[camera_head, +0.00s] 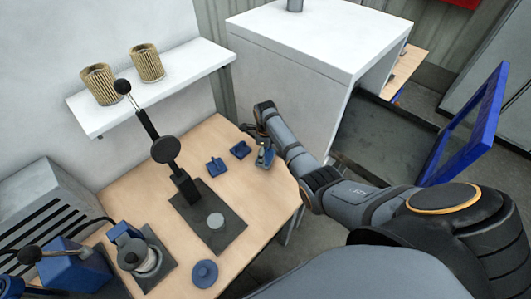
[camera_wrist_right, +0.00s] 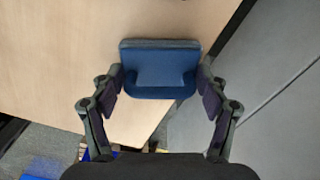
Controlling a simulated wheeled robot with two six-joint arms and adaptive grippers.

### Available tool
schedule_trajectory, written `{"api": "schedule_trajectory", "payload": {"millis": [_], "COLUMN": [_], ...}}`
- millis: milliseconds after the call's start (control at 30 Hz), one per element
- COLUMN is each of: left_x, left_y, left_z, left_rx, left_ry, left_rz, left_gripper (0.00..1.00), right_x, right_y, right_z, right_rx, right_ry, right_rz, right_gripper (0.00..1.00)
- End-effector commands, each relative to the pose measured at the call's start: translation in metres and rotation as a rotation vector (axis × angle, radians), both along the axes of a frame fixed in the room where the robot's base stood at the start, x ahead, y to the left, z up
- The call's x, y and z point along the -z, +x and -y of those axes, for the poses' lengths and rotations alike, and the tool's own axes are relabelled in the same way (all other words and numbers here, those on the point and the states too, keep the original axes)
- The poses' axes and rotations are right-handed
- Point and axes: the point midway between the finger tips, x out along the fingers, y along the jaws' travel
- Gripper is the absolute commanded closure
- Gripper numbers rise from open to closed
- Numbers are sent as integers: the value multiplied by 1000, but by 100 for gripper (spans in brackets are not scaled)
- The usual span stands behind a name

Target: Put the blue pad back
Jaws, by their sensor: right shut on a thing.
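The blue pad (camera_wrist_right: 160,75), a block with a grey strip along its far edge, sits between the fingers of my right gripper (camera_wrist_right: 158,88) in the right wrist view. The fingers are shut on its two sides. In the head view my right gripper (camera_head: 262,142) is over the right edge of the wooden table, and the pad (camera_head: 265,158) shows just below it, partly hidden. Whether it touches the table is not clear. Two similar blue pieces, one (camera_head: 215,167) and another (camera_head: 240,150), lie on the table to its left. My left gripper is not in view.
A lever press (camera_head: 215,238) stands on a dark plate mid-table. A blue disc (camera_head: 204,273) lies in front, a blue clamp device (camera_head: 128,240) at left. Two pleated filters (camera_head: 147,63) stand on a white shelf (camera_head: 190,76). A white cabinet (camera_head: 300,95) stands behind my right gripper.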

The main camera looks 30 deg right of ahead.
Motion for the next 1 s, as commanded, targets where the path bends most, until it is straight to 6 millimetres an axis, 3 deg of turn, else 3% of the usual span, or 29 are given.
{"api": "schedule_trajectory", "payload": {"millis": [100,133,300,733,1000], "left_x": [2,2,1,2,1], "left_y": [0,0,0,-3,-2], "left_z": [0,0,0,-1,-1], "left_rx": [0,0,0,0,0], "left_ry": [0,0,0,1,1], "left_rz": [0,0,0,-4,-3], "left_gripper": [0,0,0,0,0], "right_x": [3,2,2,-5,-65], "right_y": [0,0,0,1,1], "right_z": [0,0,0,0,0], "right_rx": [0,0,0,0,0], "right_ry": [0,0,0,0,-1], "right_rz": [0,0,0,1,5], "right_gripper": [58,23,0,0,0]}}
